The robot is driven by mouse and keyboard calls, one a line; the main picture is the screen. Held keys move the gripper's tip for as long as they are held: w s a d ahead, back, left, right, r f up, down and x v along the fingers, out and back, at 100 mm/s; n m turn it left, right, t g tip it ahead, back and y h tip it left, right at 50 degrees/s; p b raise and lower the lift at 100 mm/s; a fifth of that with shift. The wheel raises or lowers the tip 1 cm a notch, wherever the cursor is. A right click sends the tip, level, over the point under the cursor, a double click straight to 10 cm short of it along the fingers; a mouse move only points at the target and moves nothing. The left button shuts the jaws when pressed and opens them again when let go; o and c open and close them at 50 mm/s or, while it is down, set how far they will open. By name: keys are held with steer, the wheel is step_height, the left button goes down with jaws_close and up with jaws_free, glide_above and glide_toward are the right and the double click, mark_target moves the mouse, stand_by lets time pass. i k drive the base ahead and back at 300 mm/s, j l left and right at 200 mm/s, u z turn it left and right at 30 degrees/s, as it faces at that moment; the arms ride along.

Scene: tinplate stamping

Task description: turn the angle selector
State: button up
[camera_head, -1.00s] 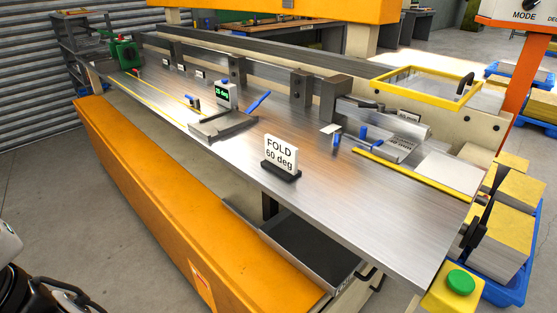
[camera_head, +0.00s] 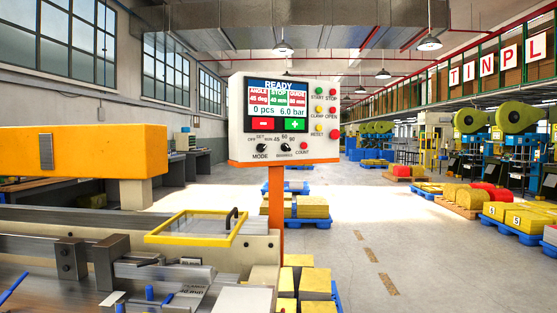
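The control panel (camera_head: 284,119) is a white box on an orange post in the middle of the view. Its angle selector (camera_head: 284,147) is a small black knob low on the panel, with marks 45, 60 and 90 around it. Its exact pointing is too small to tell. The mode knob (camera_head: 262,147) is left of it. The screen (camera_head: 279,105) reads READY, with what looks like an angle of 45 deg, 0 pcs and 6.0 bar. My gripper is not in view.
The folding machine's bed (camera_head: 60,285) and orange beam (camera_head: 80,154) fill the left. A yellow-framed guard (camera_head: 196,227) stands in front of the panel, to its left. Pallets of yellow stacks (camera_head: 310,207) stand behind the post. Open floor (camera_head: 385,250) lies to the right.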

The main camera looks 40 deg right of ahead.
mark_target(284, 147)
steer(key=l+z, duration=0.35)
steer(key=l, duration=1.5)
